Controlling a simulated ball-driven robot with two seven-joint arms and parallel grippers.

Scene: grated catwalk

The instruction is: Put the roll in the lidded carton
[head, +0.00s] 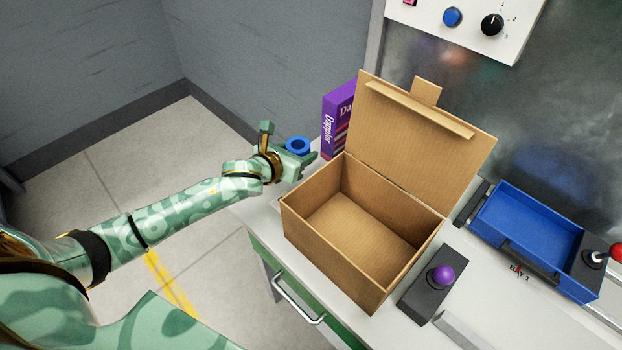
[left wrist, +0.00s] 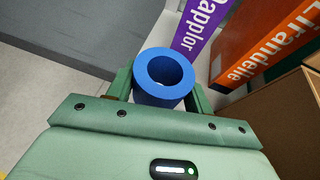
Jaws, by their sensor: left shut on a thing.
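The roll is a blue hollow cylinder (head: 298,145), held upright in my left gripper (head: 290,156), to the left of the carton. In the left wrist view the roll (left wrist: 163,78) sits between the two green fingers (left wrist: 160,90), which are shut on it. The lidded carton (head: 312,235) is brown cardboard and stands on the workbench with its lid (head: 420,130) raised at the back. Its inside looks empty. Part of the carton (left wrist: 280,118) shows at the right of the left wrist view. My right gripper is not in view.
A purple box (head: 338,115) stands behind my left gripper, beside the carton; an orange box (left wrist: 262,50) shows in the left wrist view. A purple-knobbed control (head: 441,276) and a blue tray (head: 520,227) are right of the carton on the workbench (head: 375,318).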

